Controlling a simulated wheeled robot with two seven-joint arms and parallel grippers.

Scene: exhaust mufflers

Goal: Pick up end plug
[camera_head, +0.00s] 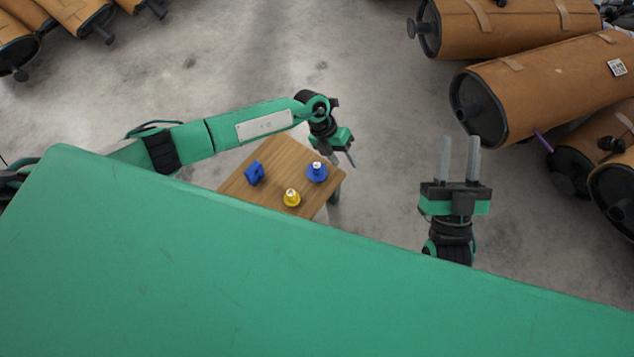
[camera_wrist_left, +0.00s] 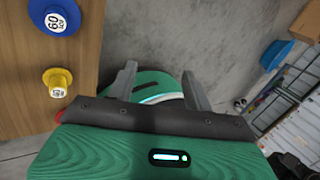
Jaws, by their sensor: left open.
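A blue round plug with a white-labelled top (camera_head: 316,173) stands near the right edge of a small wooden table (camera_head: 270,150). A smaller yellow plug with a white-labelled top (camera_head: 292,198) stands near the table's front edge. In the left wrist view the blue plug (camera_wrist_left: 52,18) and the yellow plug (camera_wrist_left: 57,82) are at the left. I cannot tell which is the end plug. My left gripper (camera_head: 343,159) is open and empty, just beyond the table's right edge, apart from both plugs. My right gripper (camera_head: 459,143) is open and empty, right of the table.
A blue block-like part (camera_head: 254,173) lies on the table's left half. Brown cylindrical mufflers (camera_head: 550,85) lie at the upper right, and more (camera_head: 75,12) at the upper left. The concrete floor (camera_head: 390,120) between is clear.

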